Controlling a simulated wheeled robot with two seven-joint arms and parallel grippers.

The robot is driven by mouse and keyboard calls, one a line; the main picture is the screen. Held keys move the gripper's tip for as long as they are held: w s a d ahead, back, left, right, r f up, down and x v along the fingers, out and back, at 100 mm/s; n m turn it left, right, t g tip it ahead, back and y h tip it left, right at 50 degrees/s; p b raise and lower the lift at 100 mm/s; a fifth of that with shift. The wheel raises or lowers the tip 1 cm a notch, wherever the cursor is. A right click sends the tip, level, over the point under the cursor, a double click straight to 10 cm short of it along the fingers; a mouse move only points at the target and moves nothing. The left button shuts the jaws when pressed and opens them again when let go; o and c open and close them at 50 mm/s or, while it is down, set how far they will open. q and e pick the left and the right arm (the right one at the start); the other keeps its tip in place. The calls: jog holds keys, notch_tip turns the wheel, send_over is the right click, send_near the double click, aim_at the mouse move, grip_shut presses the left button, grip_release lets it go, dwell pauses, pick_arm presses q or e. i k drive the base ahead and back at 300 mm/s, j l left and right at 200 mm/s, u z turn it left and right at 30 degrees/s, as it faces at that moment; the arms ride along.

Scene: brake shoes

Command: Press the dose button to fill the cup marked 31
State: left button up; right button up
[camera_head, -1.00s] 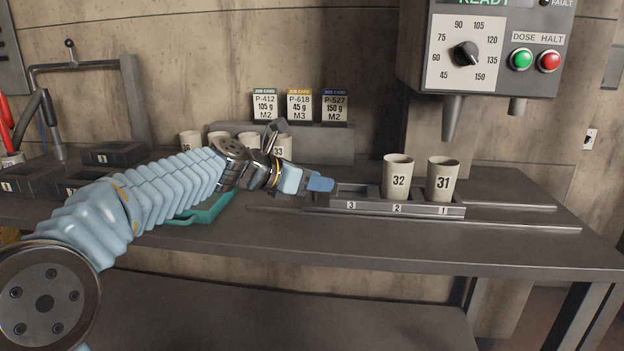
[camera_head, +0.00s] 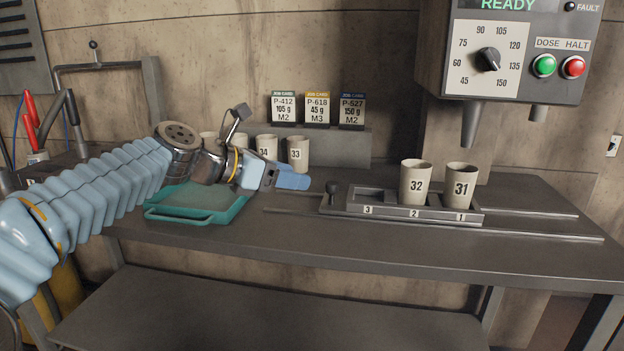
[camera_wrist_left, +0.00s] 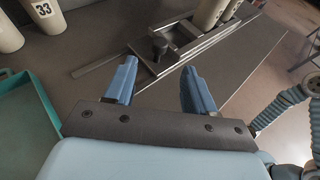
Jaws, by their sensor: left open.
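Cup 31 (camera_head: 461,187) stands upright in slot 1, at the right end of the slotted carriage (camera_head: 390,212). The dispenser nozzle (camera_head: 470,125) shows above it; I cannot tell if they line up in depth. The cup's contents are hidden. The green DOSE button (camera_head: 544,66) is on the dispenser (camera_head: 515,90), whose display (camera_head: 508,5) reads READY. My left gripper (camera_head: 294,181) is open and empty, left of the carriage and well below and left of the button. In the left wrist view its fingers (camera_wrist_left: 158,72) are apart, short of the carriage's black knob (camera_wrist_left: 159,46).
Cup 32 (camera_head: 415,182) fills slot 2; slot 3 is empty. The red HALT button (camera_head: 573,67) sits right of DOSE. A dose dial (camera_head: 488,59) is left of it. A teal tray (camera_head: 177,219) and several cups, including cup 33 (camera_head: 299,154), are near my left arm.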

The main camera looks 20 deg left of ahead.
aim_at(545, 65)
jog(key=k+j, duration=0.8)
jog(key=k, duration=0.05)
